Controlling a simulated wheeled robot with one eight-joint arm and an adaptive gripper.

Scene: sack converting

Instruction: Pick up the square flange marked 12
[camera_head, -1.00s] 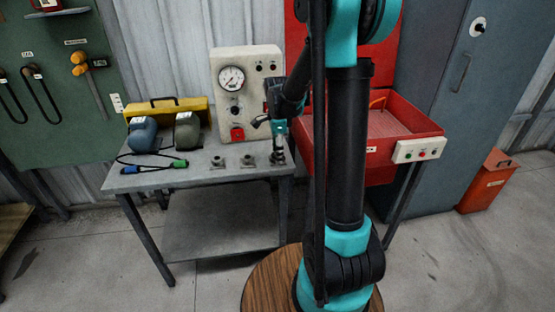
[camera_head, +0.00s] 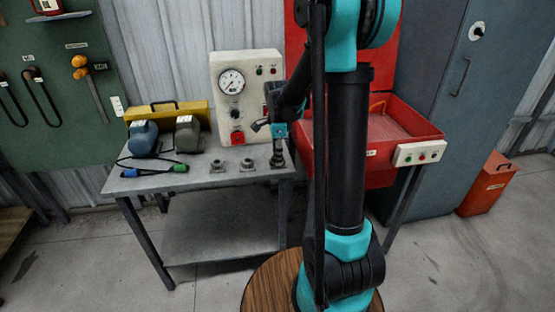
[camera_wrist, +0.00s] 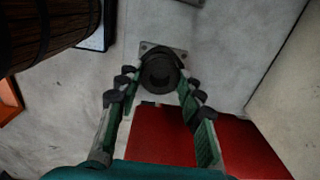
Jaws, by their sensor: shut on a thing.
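Three small grey flanges stand in a row near the front right of the grey workbench (camera_head: 215,182): a left one (camera_head: 217,166), a middle one (camera_head: 247,164) and a right one (camera_head: 276,163). My gripper (camera_head: 278,151) points down at the right flange and is shut on it. In the wrist view, my gripper's fingers (camera_wrist: 158,80) close around the dark round hub of this flange (camera_wrist: 160,68); part of its square grey plate shows behind the hub. The number 12 cannot be read on any flange. I cannot tell whether the held flange touches the bench.
A white gauge panel (camera_head: 232,100) stands behind the flanges. Two dark rounded units (camera_head: 187,136), a yellow case (camera_head: 168,112) and a cable with blue and green ends (camera_head: 180,168) lie at the left. A red basin (camera_head: 410,125) stands right of the bench. The bench's front middle is clear.

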